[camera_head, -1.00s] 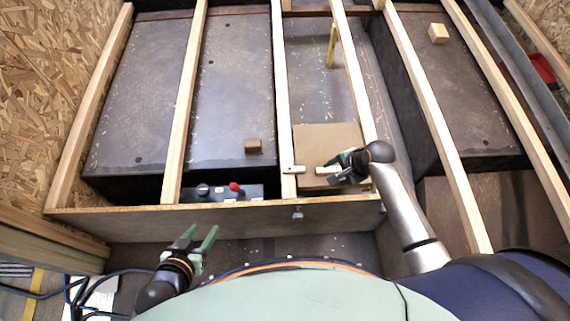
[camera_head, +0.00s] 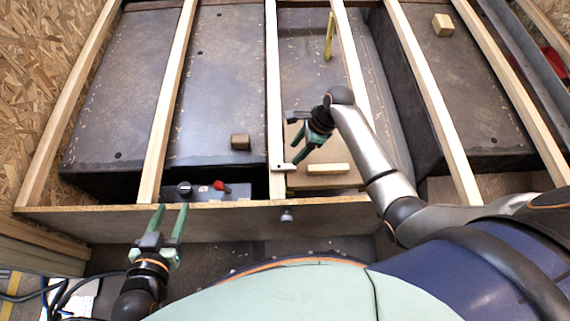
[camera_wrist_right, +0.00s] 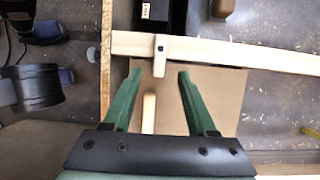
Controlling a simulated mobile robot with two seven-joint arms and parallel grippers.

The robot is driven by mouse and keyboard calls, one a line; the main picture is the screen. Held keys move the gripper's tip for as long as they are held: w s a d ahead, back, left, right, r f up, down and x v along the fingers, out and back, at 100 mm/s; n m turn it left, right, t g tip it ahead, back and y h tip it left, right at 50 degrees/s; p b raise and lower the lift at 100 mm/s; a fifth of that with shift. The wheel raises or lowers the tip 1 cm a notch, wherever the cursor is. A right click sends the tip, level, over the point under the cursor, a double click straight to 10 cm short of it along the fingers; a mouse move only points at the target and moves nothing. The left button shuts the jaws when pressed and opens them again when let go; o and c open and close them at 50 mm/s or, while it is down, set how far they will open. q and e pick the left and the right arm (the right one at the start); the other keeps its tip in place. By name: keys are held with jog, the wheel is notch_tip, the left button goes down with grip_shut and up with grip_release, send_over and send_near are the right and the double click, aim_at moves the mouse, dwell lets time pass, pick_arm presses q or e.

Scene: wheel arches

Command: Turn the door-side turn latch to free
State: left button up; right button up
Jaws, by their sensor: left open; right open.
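A small pale turn latch (camera_head: 284,167) with a dark pivot sits on a wooden slat. Its free end sticks out to the right over the edge of a brown panel (camera_head: 310,182). In the right wrist view the latch (camera_wrist_right: 160,57) lies between the fingertips in the picture, with its end over the panel (camera_wrist_right: 212,95). My right gripper (camera_head: 296,153) is open and empty just above the latch; whether it touches is not clear. My left gripper (camera_head: 170,208) is open and empty at the front board.
A pale wooden bar (camera_head: 328,169) lies on the panel. A control box with a red knob (camera_head: 219,187) is left of the latch, with a brown block (camera_head: 240,142) behind. Wooden slats (camera_head: 425,90) run across the dark bay. A front board (camera_head: 130,220) closes the near side.

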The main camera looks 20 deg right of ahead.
jog(key=b, duration=0.2)
send_over(283, 166)
jog(key=d, duration=0.2)
jog(key=f, duration=0.4)
jog(key=shift+s+f, duration=0.2)
jog(key=shift+s, duration=0.1)
jog(key=b+x, duration=0.2)
jog(key=x, duration=0.1)
jog(key=shift+a+f, duration=0.1)
jog(key=shift+f, duration=0.25)
pick_arm(q)
notch_tip(283, 166, up, 25)
jog(key=d+m+t+h, duration=0.1)
jog(key=m+t+h, duration=0.4)
jog(key=t, duration=0.4)
jog(key=shift+w+d+m+t+h, duration=0.15)
jog(key=shift+m+t+h, duration=0.2)
jog(key=shift+h, duration=0.55)
jog(key=shift+f, duration=0.1)
pick_arm(e)
jog(key=shift+f, duration=0.1)
grip_shut()
